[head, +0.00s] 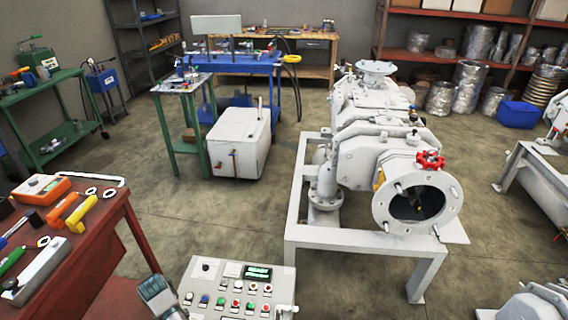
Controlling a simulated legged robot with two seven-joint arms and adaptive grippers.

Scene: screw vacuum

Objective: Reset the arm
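A white vacuum pump machine (375,140) stands on a white frame at centre right, with a round open flange (447,213) facing me and a red handwheel (430,160) above it. A pale control panel (225,270) with coloured buttons and a lit green display (257,272) is at the bottom centre. A grey and black part, apparently my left gripper (158,297), shows at the bottom edge just left of the panel; it is cut off, and its fingers cannot be made out. My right gripper is not visible.
A red-brown bench (98,250) with several tools stands at left. Green tool carts, a white box unit (240,142) and a blue bench (245,66) are behind. Shelves and a blue bin (519,114) are at back right. The floor between bench and machine is clear.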

